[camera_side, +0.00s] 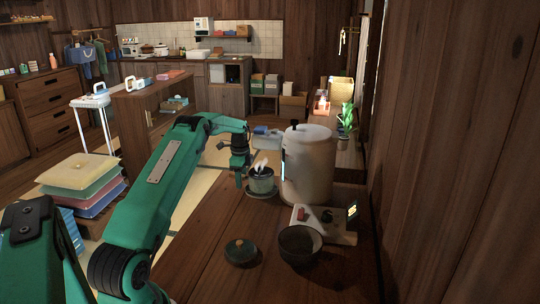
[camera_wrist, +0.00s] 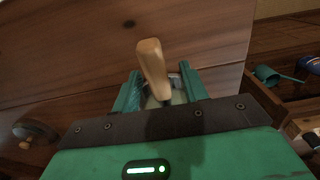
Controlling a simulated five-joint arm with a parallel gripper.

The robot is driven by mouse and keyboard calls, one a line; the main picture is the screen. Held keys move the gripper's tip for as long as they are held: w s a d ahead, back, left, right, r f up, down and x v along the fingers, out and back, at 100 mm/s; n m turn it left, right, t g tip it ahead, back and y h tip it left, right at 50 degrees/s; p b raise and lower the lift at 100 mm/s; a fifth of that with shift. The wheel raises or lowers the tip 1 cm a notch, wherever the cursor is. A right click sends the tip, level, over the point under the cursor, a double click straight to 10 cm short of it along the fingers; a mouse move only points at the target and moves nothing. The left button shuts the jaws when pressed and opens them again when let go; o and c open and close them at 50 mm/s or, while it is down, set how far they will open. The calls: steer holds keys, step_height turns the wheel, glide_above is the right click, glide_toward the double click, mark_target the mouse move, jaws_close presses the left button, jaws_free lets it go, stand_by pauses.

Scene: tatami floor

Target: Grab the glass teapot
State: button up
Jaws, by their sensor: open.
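My gripper (camera_wrist: 160,88) is open in the wrist view, its two green fingers on either side of a wooden handle (camera_wrist: 153,62). A pale body shows below the handle, mostly hidden by my gripper; I cannot tell whether it is the glass teapot. In the side view my gripper (camera_side: 241,180) points down, just left of a dark cup-like vessel (camera_side: 262,181) with white pieces at its top, on a saucer (camera_side: 262,194). I cannot clearly make out the glass teapot in the side view, nor whether my fingers touch the handle.
A large pale cylindrical container (camera_side: 308,165) stands close right of the vessel. A wooden wall (camera_side: 450,150) bounds the right side. The left front tabletop is clear.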

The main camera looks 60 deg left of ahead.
jaws_close()
steer(key=shift+r, duration=0.1)
steer(key=shift+r, duration=0.3)
stand_by(0.5)
steer(key=shift+r, duration=1.55)
steer(key=shift+s+d+f, duration=0.1)
steer(key=shift+s+d, duration=6.15)
steer(key=shift+d, duration=0.1)
